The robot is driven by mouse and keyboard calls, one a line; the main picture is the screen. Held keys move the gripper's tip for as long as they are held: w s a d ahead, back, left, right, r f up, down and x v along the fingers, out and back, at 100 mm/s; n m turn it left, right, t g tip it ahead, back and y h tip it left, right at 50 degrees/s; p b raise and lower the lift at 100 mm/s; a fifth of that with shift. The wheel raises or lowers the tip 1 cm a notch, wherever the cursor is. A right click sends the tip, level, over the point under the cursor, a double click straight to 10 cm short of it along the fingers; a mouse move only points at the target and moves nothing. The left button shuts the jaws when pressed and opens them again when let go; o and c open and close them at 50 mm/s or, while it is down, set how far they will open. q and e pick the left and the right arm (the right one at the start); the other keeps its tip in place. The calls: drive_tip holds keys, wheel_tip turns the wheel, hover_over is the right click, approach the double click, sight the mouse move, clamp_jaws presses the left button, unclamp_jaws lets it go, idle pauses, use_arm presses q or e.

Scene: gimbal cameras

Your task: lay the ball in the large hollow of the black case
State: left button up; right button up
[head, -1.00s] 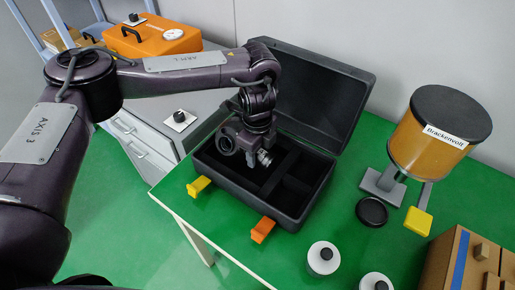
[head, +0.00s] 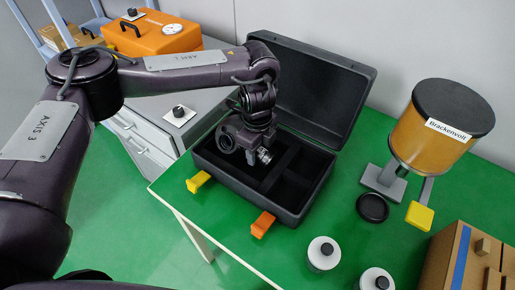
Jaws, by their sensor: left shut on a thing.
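The black case (head: 325,188) stands open on the green table, its lid (head: 315,85) raised at the back. Dark dividers split its inside into hollows. My left arm comes in from the left, and its gripper (head: 250,157) points down over the left part of the case. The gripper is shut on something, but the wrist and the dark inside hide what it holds. I cannot make out the ball anywhere else, nor whether the gripper touches the case floor. My right gripper is not in view.
Yellow (head: 199,181) and orange (head: 263,224) latches stick out at the case's front. An amber tank (head: 430,140) on a grey stand, a black disc (head: 372,208), white round pieces (head: 323,254) and a wooden box (head: 450,262) stand to the right. An orange toolbox (head: 150,38) is behind left.

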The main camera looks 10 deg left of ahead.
use_arm(q)
drive_tip(key=shift+f, duration=0.2)
drive_tip(key=o, duration=1.4)
